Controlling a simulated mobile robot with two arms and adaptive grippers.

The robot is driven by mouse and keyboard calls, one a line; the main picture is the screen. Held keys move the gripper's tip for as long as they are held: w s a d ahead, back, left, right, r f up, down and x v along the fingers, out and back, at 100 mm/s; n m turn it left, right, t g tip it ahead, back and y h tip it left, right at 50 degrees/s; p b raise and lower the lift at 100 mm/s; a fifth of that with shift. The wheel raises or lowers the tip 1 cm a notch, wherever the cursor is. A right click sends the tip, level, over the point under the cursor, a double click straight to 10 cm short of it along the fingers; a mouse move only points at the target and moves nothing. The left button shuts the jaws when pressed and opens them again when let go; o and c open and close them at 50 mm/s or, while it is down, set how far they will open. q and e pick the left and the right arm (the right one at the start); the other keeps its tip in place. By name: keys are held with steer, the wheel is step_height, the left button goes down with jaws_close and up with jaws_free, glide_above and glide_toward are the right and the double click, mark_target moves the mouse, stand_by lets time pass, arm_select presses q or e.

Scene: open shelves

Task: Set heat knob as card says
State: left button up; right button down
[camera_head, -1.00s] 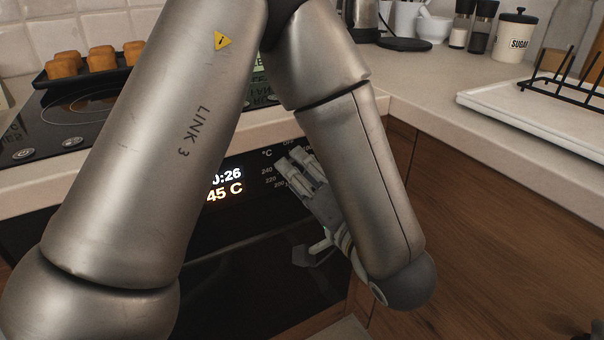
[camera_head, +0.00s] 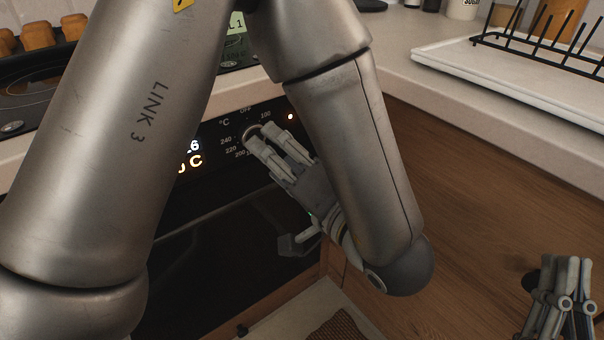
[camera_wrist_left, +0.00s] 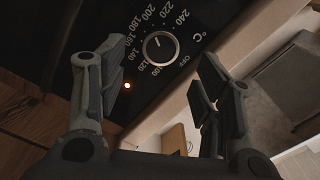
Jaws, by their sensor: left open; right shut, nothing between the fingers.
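The heat knob (camera_wrist_left: 158,46) is a dark round dial on the black oven panel, ringed by white numbers and OFF, seen in the left wrist view. Its pale pointer mark is small; I cannot tell the exact setting. In the head view the knob (camera_head: 253,131) is partly hidden by my left gripper (camera_head: 262,145), whose fingertips are at it. In the wrist view this gripper (camera_wrist_left: 160,85) is open, a finger on each side; contact cannot be told. A greenish card (camera_head: 236,22) is mostly hidden behind my arm. My right gripper (camera_head: 558,275) is shut and empty at lower right.
The oven display (camera_head: 190,155) is partly covered by my left arm. An orange light (camera_head: 291,116) glows right of the knob. The hob (camera_head: 45,88) and a white tray (camera_head: 450,62) with a black rack (camera_head: 540,45) are on the counter.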

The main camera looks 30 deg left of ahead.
arm_select(q)
steer(key=v, duration=0.7)
steer(key=shift+d, duration=0.15)
